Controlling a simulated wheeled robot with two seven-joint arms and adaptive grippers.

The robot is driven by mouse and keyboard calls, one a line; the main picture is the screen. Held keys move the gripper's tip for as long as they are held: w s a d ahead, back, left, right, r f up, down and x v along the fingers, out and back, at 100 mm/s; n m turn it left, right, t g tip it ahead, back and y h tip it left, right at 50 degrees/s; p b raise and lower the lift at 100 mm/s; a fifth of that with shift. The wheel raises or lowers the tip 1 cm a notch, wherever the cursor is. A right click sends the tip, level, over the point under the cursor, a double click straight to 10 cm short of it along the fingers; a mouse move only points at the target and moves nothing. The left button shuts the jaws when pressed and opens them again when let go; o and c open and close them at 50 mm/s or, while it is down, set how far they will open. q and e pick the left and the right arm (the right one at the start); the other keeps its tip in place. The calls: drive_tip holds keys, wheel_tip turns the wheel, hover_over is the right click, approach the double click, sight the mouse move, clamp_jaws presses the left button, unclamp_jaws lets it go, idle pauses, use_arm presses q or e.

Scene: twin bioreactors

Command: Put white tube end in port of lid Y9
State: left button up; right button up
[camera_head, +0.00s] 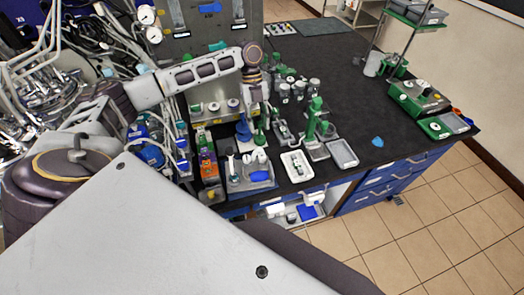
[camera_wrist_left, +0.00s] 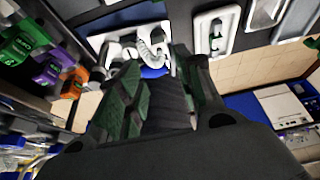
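My left gripper (camera_head: 262,138) hangs over the dark bench, above a grey tray (camera_head: 236,186) holding white pieces and a blue piece (camera_head: 259,176). In the left wrist view its green-padded fingers (camera_wrist_left: 157,62) stand apart, with no held object clearly visible between them. A white ribbed, tube-like piece (camera_wrist_left: 151,52) shows beyond the fingertips, apparently on the tray; I cannot tell if it is the white tube end. I cannot make out lid Y9 or its port, as no such label is readable. My right gripper is out of view.
A white tray (camera_head: 290,173) with a small item stands right of the grey tray. An orange module (camera_head: 208,172) stands left. Green stands (camera_head: 314,118) and several small jars are behind. Tubing and metal vessels crowd the left. The bench's right middle is mostly clear, except a blue piece (camera_head: 378,142).

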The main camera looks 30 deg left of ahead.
use_arm(q)
drive_tip(key=p, duration=0.1)
approach(262, 159)
wheel_tip(262, 159, down, 3)
drive_tip(key=w, duration=0.1)
drive_tip(key=shift+s+f, duration=0.15)
drive_tip(key=shift+f, duration=0.3)
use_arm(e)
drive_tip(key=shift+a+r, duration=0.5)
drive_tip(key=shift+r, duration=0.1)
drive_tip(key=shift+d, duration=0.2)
